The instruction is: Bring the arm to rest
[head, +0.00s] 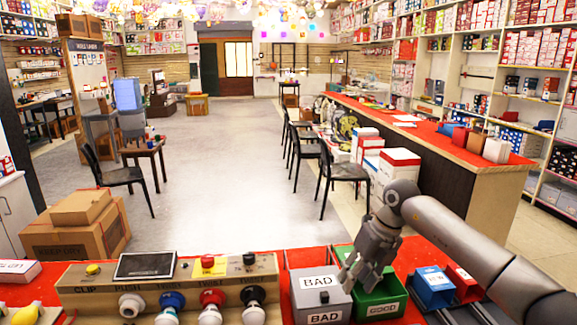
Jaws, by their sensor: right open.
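My right arm comes in from the right edge, and its grey gripper (358,272) points down over the red counter at the front. The gripper is open, and I see nothing in its fingers. It is above the left part of the green bin labelled GOOD (382,303) and close to the right side of the grey box labelled BAD (319,298). I cannot tell whether the fingertips touch either one. Part of the green bin is hidden behind the gripper. My left gripper is not in view.
A panel (165,283) with a screen and several coloured knobs stands left of the BAD box. Cardboard boxes (75,240) are at left. The floor beyond (215,190) is clear.

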